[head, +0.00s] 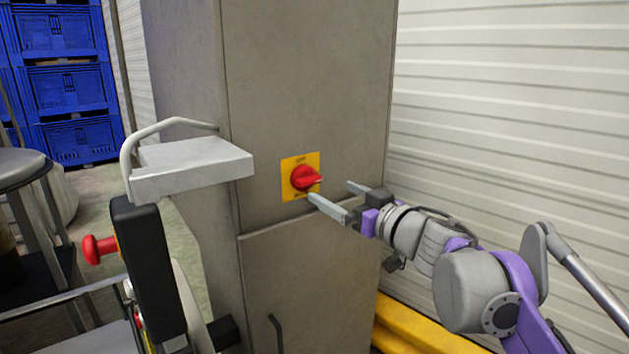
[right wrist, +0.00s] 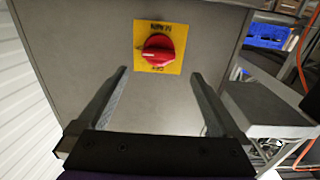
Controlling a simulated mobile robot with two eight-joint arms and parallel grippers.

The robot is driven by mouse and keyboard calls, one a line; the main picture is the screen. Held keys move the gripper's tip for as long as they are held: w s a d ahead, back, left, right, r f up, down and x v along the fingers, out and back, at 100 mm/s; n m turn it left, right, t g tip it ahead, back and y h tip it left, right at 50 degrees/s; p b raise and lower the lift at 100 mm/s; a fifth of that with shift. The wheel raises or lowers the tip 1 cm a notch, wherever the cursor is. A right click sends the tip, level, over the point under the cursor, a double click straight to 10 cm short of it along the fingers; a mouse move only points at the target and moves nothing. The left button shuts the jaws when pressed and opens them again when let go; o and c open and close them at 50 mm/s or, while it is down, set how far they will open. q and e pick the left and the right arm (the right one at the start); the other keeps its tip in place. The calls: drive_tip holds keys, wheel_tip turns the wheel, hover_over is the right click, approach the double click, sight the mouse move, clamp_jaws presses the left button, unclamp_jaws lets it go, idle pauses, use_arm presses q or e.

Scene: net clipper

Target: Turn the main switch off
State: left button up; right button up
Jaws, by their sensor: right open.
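The main switch is a red rotary knob (head: 306,178) on a yellow plate (head: 290,165), on the front of a grey cabinet (head: 300,90). In the head view the knob's handle points to the right, roughly level. The knob also shows in the right wrist view (right wrist: 158,47), upside down, beyond the fingertips. My right gripper (head: 331,197) is open and empty, with its two fingers spread just below and to the right of the knob. In the wrist view the fingers (right wrist: 160,78) are apart from the knob. My left gripper is not in view.
A grey box with a bent tube (head: 195,165) juts out left of the cabinet front. Blue crates (head: 65,88) are stacked far left. A ribbed white wall (head: 510,90) and a yellow barrier (head: 400,325) are at right.

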sight(312, 181)
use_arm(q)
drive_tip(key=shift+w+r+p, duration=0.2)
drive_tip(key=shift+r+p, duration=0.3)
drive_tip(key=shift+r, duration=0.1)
use_arm(e)
drive_tip(key=x, duration=0.8)
drive_tip(key=shift+w, duration=0.15)
drive_tip(key=c, duration=1.3)
